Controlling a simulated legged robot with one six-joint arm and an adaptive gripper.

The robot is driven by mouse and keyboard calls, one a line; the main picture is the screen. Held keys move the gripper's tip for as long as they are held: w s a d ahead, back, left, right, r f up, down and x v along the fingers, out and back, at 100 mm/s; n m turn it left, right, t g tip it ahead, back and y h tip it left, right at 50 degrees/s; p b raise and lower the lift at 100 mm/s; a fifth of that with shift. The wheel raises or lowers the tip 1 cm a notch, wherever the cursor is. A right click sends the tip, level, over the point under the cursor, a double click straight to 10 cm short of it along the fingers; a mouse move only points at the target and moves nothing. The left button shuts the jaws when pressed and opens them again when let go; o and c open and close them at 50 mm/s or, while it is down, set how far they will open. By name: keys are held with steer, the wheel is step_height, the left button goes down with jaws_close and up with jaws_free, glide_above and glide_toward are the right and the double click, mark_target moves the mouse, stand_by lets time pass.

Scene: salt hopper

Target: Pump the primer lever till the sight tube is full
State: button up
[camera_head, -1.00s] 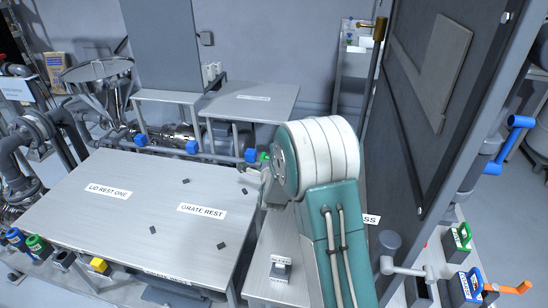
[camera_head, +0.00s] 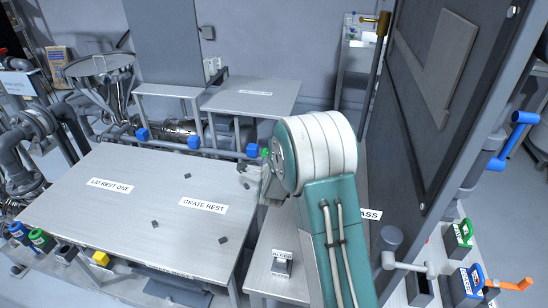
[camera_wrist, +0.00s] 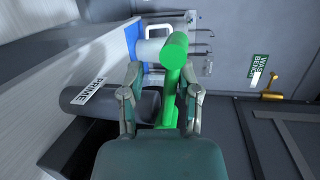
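A green lever (camera_wrist: 172,82) with a thick rounded end stands in front of my gripper in the wrist view. A bit of green (camera_head: 265,153) shows beside my arm in the head view. My gripper (camera_wrist: 163,88) is open, with one finger on each side of the lever. The lever is nearer the right finger; a gap shows on its left. Whether the right finger touches it I cannot tell. A dark grey cylinder labelled PRIME (camera_wrist: 108,103) lies to the left, partly behind the left finger. I cannot make out the sight tube in either view.
A grey table (camera_head: 120,225) with LID REST ONE and GRATE REST labels and small dark pieces fills the left. A pipe with blue blocks (camera_head: 194,143) runs behind it. A tall dark panel (camera_head: 425,110) stands close on the right, with blue and orange handles (camera_head: 513,284) beyond.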

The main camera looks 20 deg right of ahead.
stand_by(0.3)
steer(key=v, duration=1.2)
steer(key=shift+f, duration=0.1)
